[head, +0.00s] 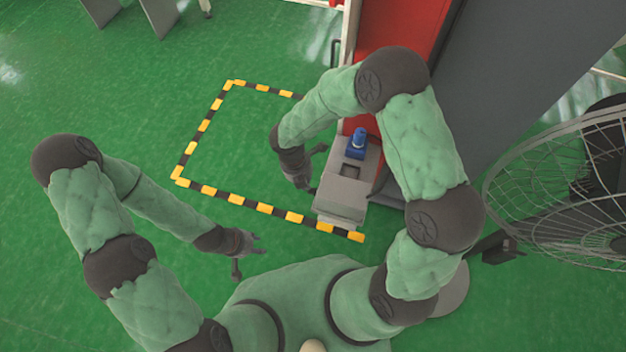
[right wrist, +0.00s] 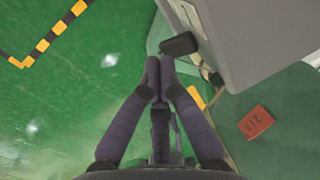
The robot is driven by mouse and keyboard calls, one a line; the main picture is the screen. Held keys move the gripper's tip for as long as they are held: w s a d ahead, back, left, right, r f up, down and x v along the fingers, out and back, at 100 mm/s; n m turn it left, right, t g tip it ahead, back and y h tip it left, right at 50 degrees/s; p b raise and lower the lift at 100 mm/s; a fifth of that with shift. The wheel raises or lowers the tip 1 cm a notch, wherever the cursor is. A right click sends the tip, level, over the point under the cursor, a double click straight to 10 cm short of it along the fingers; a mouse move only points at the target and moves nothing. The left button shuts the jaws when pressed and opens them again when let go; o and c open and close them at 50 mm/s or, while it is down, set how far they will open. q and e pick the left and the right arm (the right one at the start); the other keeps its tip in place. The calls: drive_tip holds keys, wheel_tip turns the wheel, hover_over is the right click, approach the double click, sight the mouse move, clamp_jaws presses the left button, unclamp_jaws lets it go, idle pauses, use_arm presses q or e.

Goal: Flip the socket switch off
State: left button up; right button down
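The grey socket box (head: 342,208) stands at the foot of the red and grey machine, with a blue plug or connector (head: 357,143) on top. In the right wrist view the box's pale wall (right wrist: 255,40) fills the upper right, and a dark switch-like lever (right wrist: 180,44) sticks out from its side. My right gripper (head: 312,168) is left of the box. Its purple fingertips (right wrist: 160,62) are close together just below the lever; I cannot tell whether they touch it. My left gripper (head: 250,256) is open and empty, left of the box and above the green floor.
A caged fan (head: 560,190) stands at the right. The tall machine's red panel (head: 395,30) and dark grey side rise behind the box. Yellow-black floor tape (head: 206,190) bounds a clear area at left. A red tag (right wrist: 256,122) lies near the box.

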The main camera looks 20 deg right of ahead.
drive_tip(key=shift+s+d, duration=0.1)
drive_tip(key=shift+s+d+r+p, duration=0.3)
drive_tip(key=shift+s+d+p, duration=0.1)
drive_tip(key=shift+d, duration=0.1)
idle(0.3)
drive_tip(key=shift+w+a+r+p, duration=0.15)
drive_tip(key=shift+a+r+p, duration=0.1)
drive_tip(key=shift+r+p, duration=0.4)
drive_tip(key=w+a+r+p, duration=0.1)
drive_tip(key=a+r+p, duration=0.1)
drive_tip(key=r, duration=0.3)
drive_tip(key=w+a+r+p, duration=0.2)
drive_tip(key=a+r, duration=0.1)
drive_tip(key=r, duration=0.3)
drive_tip(key=shift+w, duration=0.25)
